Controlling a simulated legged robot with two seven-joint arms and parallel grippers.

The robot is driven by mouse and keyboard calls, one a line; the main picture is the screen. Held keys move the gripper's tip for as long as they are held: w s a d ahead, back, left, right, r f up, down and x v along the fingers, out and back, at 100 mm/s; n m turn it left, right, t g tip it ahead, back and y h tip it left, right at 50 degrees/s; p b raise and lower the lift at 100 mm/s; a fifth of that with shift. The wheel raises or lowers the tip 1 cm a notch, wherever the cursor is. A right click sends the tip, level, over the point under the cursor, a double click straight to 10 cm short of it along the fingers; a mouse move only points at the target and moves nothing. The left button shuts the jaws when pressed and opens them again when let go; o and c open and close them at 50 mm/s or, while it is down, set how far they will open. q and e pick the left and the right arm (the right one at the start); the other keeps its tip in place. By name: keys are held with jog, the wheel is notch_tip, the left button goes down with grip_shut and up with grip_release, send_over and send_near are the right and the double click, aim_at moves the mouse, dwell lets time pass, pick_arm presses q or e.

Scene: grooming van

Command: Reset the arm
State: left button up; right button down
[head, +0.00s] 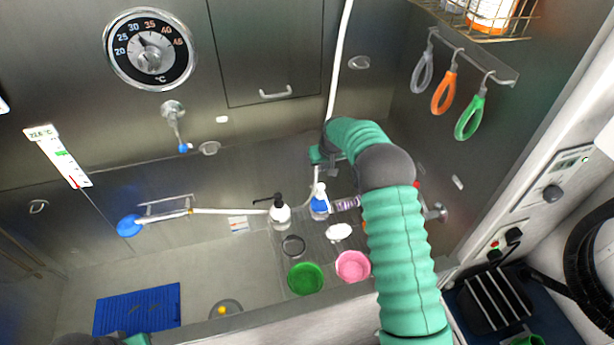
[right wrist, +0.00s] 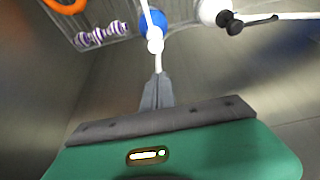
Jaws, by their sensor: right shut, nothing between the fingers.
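My right arm, in a ribbed green sleeve, rises from the lower right of the head view. It bends left at a dark joint, and my right gripper (head: 322,158) is over the back of the tub, above a blue-and-white spray bottle (head: 319,203). In the right wrist view the grey fingers (right wrist: 157,92) are together, with nothing held. A white stem and blue part lie just beyond them in that picture; I cannot tell whether they touch. At the bottom left of the head view only a dark and green bit of my left arm shows; its jaws are out of frame.
A black-pump bottle (head: 279,211), green bowl (head: 305,278) and pink bowl (head: 353,266) stand close by. A blue mat (head: 137,309) lies at the left. Coloured loops (head: 444,92) hang at the upper right. A white hose (head: 339,62) runs down behind my gripper.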

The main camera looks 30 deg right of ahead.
jog(key=s+a+n+b, duration=0.1)
jog(key=s+a+b, duration=0.3)
jog(key=s+a, duration=0.85)
jog(key=shift+n+g+y, duration=0.6)
jog(key=shift+n+g, duration=0.2)
jog(key=shift+n, duration=0.1)
jog(key=s+a+b, duration=0.1)
jog(key=s+a, duration=0.2)
jog(key=s, duration=0.3)
jog(key=s+a+f+b, duration=0.1)
jog(key=s+a, duration=0.2)
jog(key=s, duration=0.4)
jog(key=s+a+f+b, duration=0.1)
jog(key=s+a, duration=0.2)
jog(key=s, duration=0.4)
jog(key=shift+a, duration=0.35)
jog(key=shift+w+d+f, duration=0.15)
jog(key=shift+w+d, duration=0.15)
jog(key=shift+d, duration=0.2)
jog(key=shift+s+a, duration=0.15)
jog(key=shift+a, duration=0.25)
